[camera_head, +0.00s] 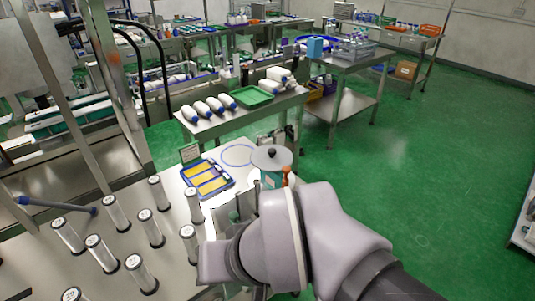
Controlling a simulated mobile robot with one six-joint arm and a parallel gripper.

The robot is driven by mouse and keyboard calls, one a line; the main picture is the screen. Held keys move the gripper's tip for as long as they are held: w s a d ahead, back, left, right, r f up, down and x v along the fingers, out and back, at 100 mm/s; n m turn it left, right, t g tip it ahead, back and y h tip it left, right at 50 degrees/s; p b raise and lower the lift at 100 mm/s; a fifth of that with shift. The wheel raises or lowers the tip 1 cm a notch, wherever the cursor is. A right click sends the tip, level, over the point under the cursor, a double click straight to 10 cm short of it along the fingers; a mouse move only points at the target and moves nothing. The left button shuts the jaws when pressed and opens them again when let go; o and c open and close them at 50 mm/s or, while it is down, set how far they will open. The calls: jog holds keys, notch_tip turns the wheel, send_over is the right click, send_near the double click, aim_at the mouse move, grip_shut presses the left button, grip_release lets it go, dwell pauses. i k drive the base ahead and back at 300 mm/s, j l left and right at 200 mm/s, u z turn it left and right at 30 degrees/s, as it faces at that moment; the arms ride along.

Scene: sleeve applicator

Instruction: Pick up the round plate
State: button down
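A round grey plate (272,158) with a small dark knob in its middle shows near the far right corner of the steel table. My arm's large pale links fill the lower middle of the view, in front of and below the plate. I cannot make out my gripper's fingertips; the end of the arm is hidden by its own links. I see nothing gripping the plate's visible rim.
A blue tray with yellow blocks (208,179) sits left of the plate, near a blue ring marking (238,155). Several upright clear tubes (116,214) stand on the left of the table. A farther bench (220,125) holds white bottles and a green tray (252,97). Green floor (420,180) is open on the right.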

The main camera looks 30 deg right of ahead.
aim_at(266, 158)
jog(key=i+l+u, duration=0.15)
jog(key=l+u, duration=0.25)
jog(key=l, duration=0.3)
jog(key=i+l+u, duration=0.1)
jog(key=l+u, duration=0.3)
jog(key=l, duration=0.3)
jog(key=l+u, duration=0.4)
jog(key=l, duration=0.3)
